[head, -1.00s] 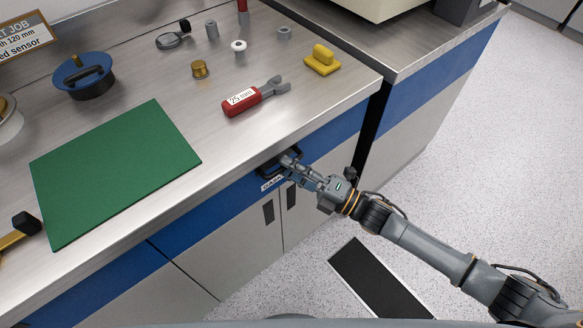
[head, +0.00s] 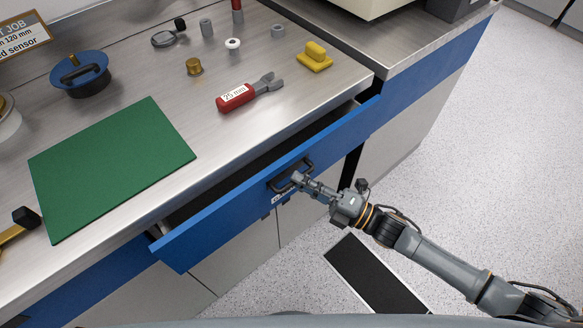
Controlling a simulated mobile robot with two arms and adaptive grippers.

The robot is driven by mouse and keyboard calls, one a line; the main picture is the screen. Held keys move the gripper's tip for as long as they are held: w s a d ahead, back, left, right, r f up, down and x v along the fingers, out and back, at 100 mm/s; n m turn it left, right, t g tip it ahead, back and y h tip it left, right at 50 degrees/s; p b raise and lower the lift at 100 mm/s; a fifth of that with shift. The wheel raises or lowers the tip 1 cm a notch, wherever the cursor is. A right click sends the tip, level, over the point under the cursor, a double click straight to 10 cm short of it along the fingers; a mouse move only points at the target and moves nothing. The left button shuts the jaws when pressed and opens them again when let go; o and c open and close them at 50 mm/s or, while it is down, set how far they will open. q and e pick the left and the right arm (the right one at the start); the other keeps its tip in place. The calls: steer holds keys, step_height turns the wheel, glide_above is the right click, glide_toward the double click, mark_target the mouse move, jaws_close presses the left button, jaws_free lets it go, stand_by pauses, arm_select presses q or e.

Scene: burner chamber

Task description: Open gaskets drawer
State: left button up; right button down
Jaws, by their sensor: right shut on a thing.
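The gaskets drawer (head: 235,217) has a blue front and is pulled part way out from under the steel counter. A dark gap shows between its front and the counter edge, and its inside is mostly in shadow. My right gripper (head: 299,179) is shut on the drawer's black handle (head: 282,186) at the front. The white label below the handle is partly hidden by the gripper. My left gripper is not in view.
On the counter (head: 150,75) are a green mat (head: 110,165), a red 25 mm wrench (head: 238,96), a yellow block (head: 314,58), a blue-lidded pot (head: 80,74) and small metal parts. A black floor strip (head: 375,275) lies below. Open floor is at right.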

steer(key=s+d+p, duration=0.4)
steer(key=s+d, duration=1.3)
steer(key=s, duration=0.5)
steer(key=shift+d+p, duration=0.25)
steer(key=shift+p, duration=0.1)
steer(key=shift+s, duration=0.1)
steer(key=c, duration=1.4)
jaws_free()
steer(key=v, duration=1.2)
steer(key=shift+f, duration=0.1)
